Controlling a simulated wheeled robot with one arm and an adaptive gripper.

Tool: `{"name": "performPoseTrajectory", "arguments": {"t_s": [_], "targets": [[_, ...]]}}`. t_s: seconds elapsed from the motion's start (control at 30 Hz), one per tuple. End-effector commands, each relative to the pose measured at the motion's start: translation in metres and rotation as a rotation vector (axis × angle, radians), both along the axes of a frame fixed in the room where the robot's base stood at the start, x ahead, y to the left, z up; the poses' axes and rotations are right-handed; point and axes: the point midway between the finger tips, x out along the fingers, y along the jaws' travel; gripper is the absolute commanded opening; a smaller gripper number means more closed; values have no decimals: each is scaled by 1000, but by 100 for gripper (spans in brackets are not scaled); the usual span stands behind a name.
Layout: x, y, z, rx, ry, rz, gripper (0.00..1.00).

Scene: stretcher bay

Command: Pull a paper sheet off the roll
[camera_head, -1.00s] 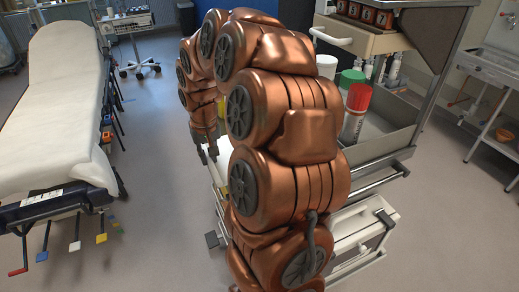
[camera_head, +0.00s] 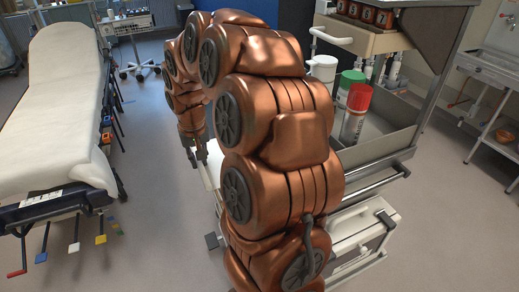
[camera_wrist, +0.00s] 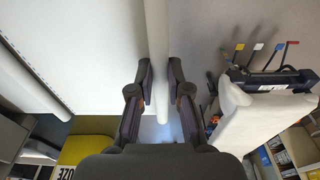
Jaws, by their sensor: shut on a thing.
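My gripper (camera_wrist: 161,82) is shut on a pale vertical strip, which looks like the paper sheet (camera_wrist: 158,35). The strip runs between the two fingers from the top of the wrist view down past the fingertips. I cannot tell where the sheet ends and its roll begins. In the head view my gripper (camera_head: 197,156) hangs fingers down at the left edge of the white trolley (camera_head: 210,176). My copper arm hides much of the trolley there, and neither paper nor roll can be made out in that view.
A stretcher (camera_head: 62,120) with a white mattress stands at left, with floor between it and the trolley. A red-capped can (camera_head: 354,118) and a green-capped bottle (camera_head: 347,86) stand on the trolley. A metal sink unit (camera_head: 490,75) is at far right.

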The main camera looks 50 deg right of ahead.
Motion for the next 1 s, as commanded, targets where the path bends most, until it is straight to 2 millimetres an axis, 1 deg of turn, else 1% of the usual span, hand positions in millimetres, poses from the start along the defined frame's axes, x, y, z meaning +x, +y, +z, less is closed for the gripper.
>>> {"name": "performPoseTrajectory", "arguments": {"t_s": [0.8, 1.0], "targets": [[19, 34, -1, 0, 0, 2, 0], [20, 37, 0, 0, 0, 0, 0]]}}
